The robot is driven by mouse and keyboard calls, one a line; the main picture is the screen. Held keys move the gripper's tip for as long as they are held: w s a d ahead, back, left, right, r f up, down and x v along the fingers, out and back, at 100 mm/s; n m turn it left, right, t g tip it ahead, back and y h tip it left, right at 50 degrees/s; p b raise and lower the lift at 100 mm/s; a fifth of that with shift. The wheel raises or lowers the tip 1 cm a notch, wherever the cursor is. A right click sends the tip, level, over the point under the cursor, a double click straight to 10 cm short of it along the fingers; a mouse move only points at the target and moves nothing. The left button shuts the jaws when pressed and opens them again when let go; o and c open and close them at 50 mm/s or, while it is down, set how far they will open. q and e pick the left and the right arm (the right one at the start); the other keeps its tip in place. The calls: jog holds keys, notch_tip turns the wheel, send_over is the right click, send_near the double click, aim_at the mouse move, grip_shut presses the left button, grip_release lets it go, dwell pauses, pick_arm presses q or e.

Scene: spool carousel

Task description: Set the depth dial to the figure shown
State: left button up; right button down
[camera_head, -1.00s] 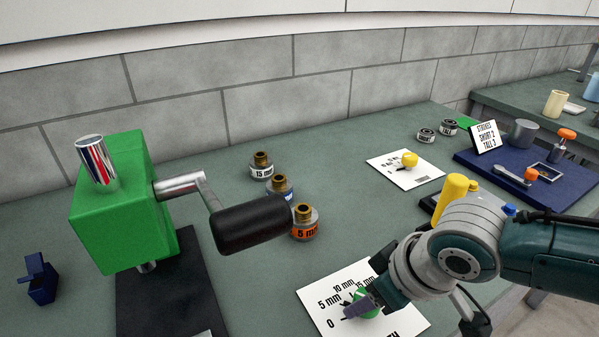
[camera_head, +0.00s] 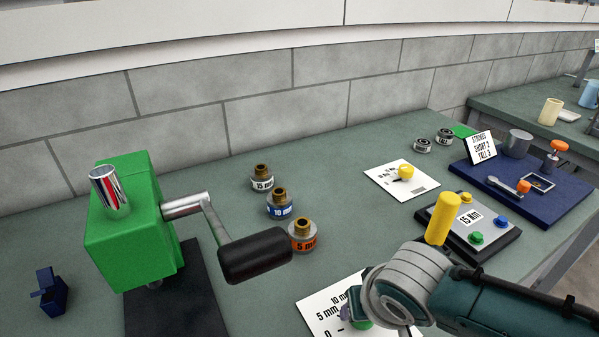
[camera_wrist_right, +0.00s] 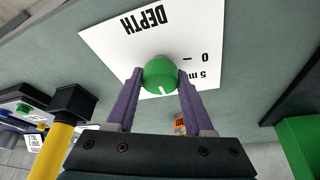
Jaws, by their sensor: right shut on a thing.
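The depth dial is a green knob (camera_wrist_right: 159,73) on a white card (camera_wrist_right: 110,45) lettered DEPTH. My right gripper (camera_wrist_right: 158,82) is shut on the knob, one purple finger on each side. The knob's white mark points towards the palm, away from the word DEPTH. The 0 and 5 mm marks show at the right in the wrist view; the rest of the scale is hidden there. In the head view my wrist covers much of the card (camera_head: 312,309) and knob. A grey panel (camera_head: 490,238) has a label (camera_head: 469,218) reading 15 mm. My left gripper is out of view.
A yellow post (camera_head: 442,218) stands close behind my right wrist. Three labelled pots, 15 (camera_head: 262,181), 10 (camera_head: 280,208) and 5 mm (camera_head: 303,242), stand mid-bench. A green machine (camera_head: 130,235) with a black-handled crank (camera_head: 255,256) is at left. Another card with a yellow knob (camera_head: 405,172) lies behind.

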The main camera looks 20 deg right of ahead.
dwell(0.3)
jog(key=shift+c, duration=1.5)
grip_release()
jog(key=p+v, duration=0.4)
jog(key=v, duration=0.6)
